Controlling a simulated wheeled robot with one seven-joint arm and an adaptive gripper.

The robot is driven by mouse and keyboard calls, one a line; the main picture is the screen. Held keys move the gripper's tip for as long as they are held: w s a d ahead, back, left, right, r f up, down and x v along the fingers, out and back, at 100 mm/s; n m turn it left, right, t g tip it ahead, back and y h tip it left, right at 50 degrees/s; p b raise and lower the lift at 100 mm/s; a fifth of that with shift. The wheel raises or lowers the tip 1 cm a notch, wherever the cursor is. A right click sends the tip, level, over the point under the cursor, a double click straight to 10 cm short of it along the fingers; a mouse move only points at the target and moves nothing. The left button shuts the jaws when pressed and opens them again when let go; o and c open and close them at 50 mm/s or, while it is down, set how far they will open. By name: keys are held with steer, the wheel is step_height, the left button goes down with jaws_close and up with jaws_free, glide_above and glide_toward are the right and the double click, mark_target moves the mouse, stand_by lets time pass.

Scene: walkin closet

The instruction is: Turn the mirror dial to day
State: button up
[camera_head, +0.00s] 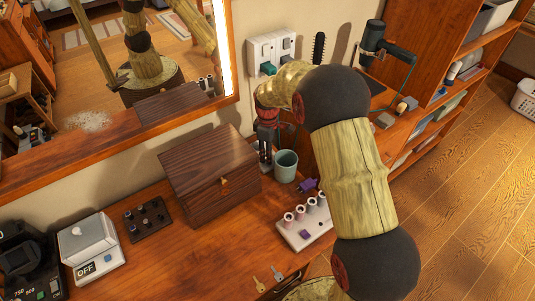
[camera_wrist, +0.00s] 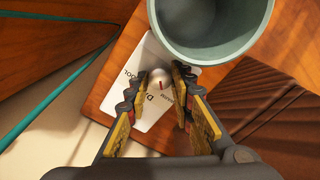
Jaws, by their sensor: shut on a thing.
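The mirror dial is a small pale round knob (camera_wrist: 159,77) with a short red mark, in the middle of the wrist view. It sits on a white plate (camera_wrist: 143,62) with partly hidden lettering. "COOL" is at the left, a "D" below the knob, and what looks like "WARM" beside the right finger. The red mark points down in the picture, towards the lettering below; I cannot tell which word it meets. My gripper (camera_wrist: 161,80) has its fingers on either side of the knob, shut on it.
A grey-green cup (camera_head: 286,166) stands close to my gripper and fills the top of the wrist view (camera_wrist: 210,25). A dark wooden box (camera_head: 209,176) stands at the left. The framed mirror (camera_head: 75,165) is behind. A rack of spools (camera_head: 304,223) stands in front.

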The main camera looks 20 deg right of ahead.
jaws_close()
steer(key=shift+m+p, duration=0.4)
steer(key=shift+p, duration=0.15)
steer(key=m+p, duration=0.3)
steer(key=shift+r, duration=0.15)
steer(key=m+p, duration=0.3)
steer(key=m, duration=0.1)
steer(key=shift+m, duration=0.7)
steer(key=o, duration=0.7)
jaws_free()
